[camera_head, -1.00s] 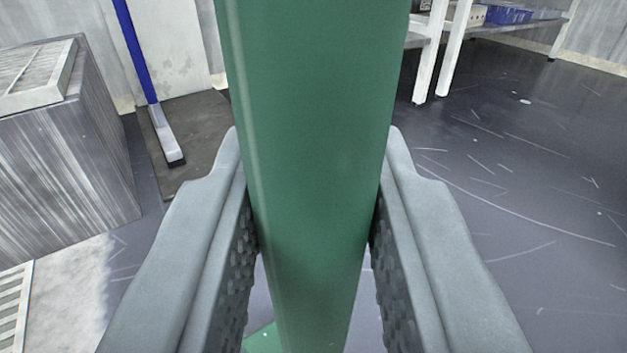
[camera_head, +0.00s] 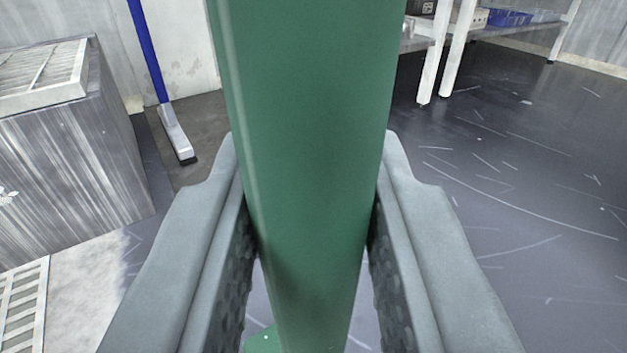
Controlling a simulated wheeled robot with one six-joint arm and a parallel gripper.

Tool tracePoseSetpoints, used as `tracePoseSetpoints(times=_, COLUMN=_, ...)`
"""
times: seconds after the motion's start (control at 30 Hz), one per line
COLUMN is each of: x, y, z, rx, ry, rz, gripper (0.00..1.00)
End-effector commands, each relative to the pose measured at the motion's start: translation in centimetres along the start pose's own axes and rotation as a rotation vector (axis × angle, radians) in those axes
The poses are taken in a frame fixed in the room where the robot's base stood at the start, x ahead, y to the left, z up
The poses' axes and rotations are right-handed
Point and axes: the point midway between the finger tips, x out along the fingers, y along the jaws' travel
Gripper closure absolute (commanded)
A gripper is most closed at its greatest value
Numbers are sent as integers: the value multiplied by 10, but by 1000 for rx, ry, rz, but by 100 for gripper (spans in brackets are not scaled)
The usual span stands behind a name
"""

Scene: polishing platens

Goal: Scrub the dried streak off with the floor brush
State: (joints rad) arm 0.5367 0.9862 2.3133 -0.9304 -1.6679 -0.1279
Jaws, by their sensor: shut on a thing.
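A thick green handle (camera_head: 305,120) stands upright through the middle of the view, close to the camera. My gripper (camera_head: 310,225) is shut on this handle, one grey finger pressed to each side. A small bit of green (camera_head: 262,341) shows low between the fingers, at the handle's foot; the rest of that lower end is hidden. I take the green handle to be the floor brush. Several thin pale streaks and scratches (camera_head: 520,205) mark the dark floor at right; I cannot tell which is the dried streak.
A grey metal cabinet (camera_head: 75,150) with a slatted top stands at left, a pale grating (camera_head: 25,305) below it. A blue-handled tool (camera_head: 150,60) stands on a dark mat (camera_head: 205,110) by the wall. A white-legged shelf (camera_head: 455,55) holds a blue bin (camera_head: 508,17). The right floor is open.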

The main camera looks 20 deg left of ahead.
Motion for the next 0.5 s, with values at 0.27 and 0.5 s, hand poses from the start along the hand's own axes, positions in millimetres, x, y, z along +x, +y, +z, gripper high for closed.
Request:
tracePoseSetpoints(times=0.27, x=-8, y=-13, z=1, rx=5, ry=-7, rz=-1, gripper=100)
tracePoseSetpoints(times=0.5, x=-17, y=-26, z=0, rx=5, ry=-6, rz=-1, gripper=100)
